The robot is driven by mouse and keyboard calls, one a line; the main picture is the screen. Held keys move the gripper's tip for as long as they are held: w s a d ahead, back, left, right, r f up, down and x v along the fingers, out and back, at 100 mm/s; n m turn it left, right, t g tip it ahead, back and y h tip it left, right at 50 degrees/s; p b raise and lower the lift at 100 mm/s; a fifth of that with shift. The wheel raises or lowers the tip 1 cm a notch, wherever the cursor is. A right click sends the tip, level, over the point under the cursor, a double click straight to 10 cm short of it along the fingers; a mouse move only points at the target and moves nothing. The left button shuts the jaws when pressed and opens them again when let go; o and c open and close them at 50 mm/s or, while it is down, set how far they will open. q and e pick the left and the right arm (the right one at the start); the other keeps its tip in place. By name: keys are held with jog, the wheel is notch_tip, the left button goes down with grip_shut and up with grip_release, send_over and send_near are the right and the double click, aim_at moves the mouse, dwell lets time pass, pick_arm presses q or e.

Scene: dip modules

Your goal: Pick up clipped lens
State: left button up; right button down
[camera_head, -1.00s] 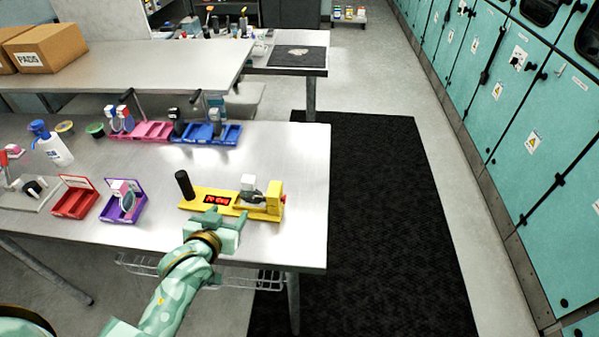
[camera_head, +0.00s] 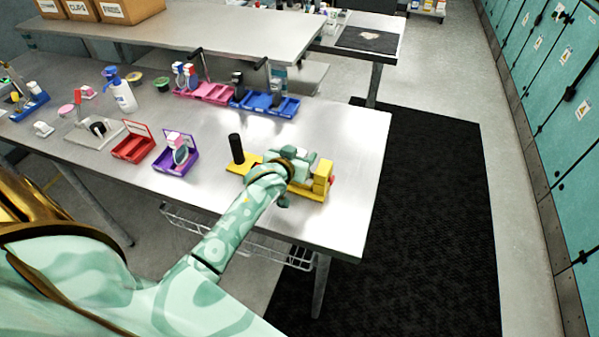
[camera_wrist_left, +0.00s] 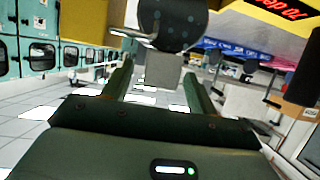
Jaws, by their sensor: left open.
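The yellow fixture (camera_head: 318,185) stands near the front right of the steel table, with a black knob (camera_head: 236,149) at its left end. In the wrist view a dark rounded piece (camera_wrist_left: 172,22), likely the clipped lens, is just beyond the fingertips. A grey block (camera_wrist_left: 160,68) shows between the open fingers (camera_wrist_left: 160,80); contact cannot be told. My right gripper is not in view.
A purple box (camera_head: 178,160) and an open red box (camera_head: 133,148) stand left of the fixture. Pink (camera_head: 212,92) and blue (camera_head: 266,103) trays lie behind. A spray bottle (camera_head: 122,92) stands further left. The table is bare to the right of the fixture.

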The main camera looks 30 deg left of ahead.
pick_arm(q)
jog(key=x, duration=0.2)
jog(key=shift+w+f, duration=0.2)
jog(key=shift+w, duration=0.15)
jog(key=shift+s, duration=0.1)
jog(key=shift+c, duration=0.4)
grip_shut()
jog(key=shift+r, duration=0.15)
